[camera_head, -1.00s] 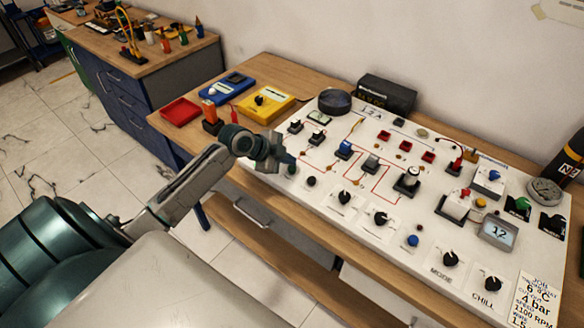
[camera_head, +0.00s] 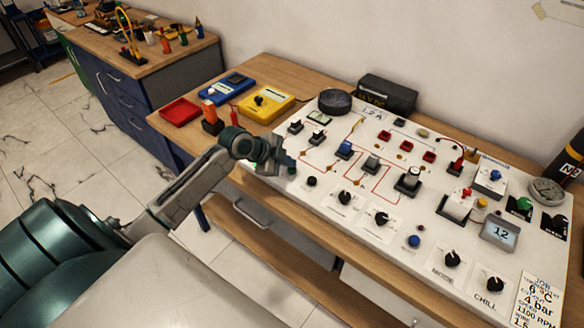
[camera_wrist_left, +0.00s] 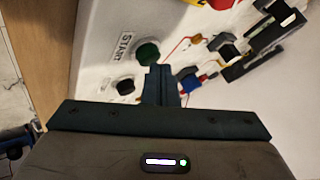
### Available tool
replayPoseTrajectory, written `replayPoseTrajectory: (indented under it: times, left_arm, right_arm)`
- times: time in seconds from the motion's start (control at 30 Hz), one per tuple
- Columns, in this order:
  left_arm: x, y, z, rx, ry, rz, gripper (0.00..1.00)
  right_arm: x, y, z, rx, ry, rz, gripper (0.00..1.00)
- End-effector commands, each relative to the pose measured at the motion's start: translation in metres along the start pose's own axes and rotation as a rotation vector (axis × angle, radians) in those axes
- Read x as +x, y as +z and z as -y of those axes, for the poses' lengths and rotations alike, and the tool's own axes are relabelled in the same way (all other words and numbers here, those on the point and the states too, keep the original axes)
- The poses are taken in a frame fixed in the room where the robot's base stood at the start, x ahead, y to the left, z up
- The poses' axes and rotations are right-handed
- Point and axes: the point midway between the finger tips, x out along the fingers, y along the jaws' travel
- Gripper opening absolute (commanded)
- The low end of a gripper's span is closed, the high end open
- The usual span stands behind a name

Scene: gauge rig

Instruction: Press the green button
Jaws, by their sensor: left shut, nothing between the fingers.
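The green button (camera_wrist_left: 148,53) is a round dark-green cap beside the START label (camera_wrist_left: 127,46) in the left wrist view. In the head view I cannot make it out; my gripper seems to cover it. My left gripper (camera_head: 288,165) is shut and empty over the near left corner of the white panel (camera_head: 330,213). In the left wrist view its closed fingertips (camera_wrist_left: 160,72) lie just beside the green button, overlapping its lower right edge in the picture. I cannot tell whether they touch it. My right gripper is not in view.
A black button (camera_wrist_left: 125,86) sits close to the green one; it also shows in the head view (camera_head: 311,181). Switches and knobs crowd the panel. Another green-topped control (camera_head: 524,203) is at the right. A yellow meter (camera_head: 263,103) and red tray (camera_head: 180,111) stand left.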

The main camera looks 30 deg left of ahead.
Motion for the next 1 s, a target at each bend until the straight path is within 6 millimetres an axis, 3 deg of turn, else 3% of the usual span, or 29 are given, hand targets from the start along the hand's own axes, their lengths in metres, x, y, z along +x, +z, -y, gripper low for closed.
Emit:
replayPoseTrajectory:
  times: [0.67,1.0]
  left_arm:
    - [0.003,0.003,-0.003,-0.001,0.002,0.001,0.00]
    - [-0.008,-0.005,0.006,0.000,0.001,0.001,0.00]
  right_arm:
    - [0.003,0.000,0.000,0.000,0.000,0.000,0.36]
    - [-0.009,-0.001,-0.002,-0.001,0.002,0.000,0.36]
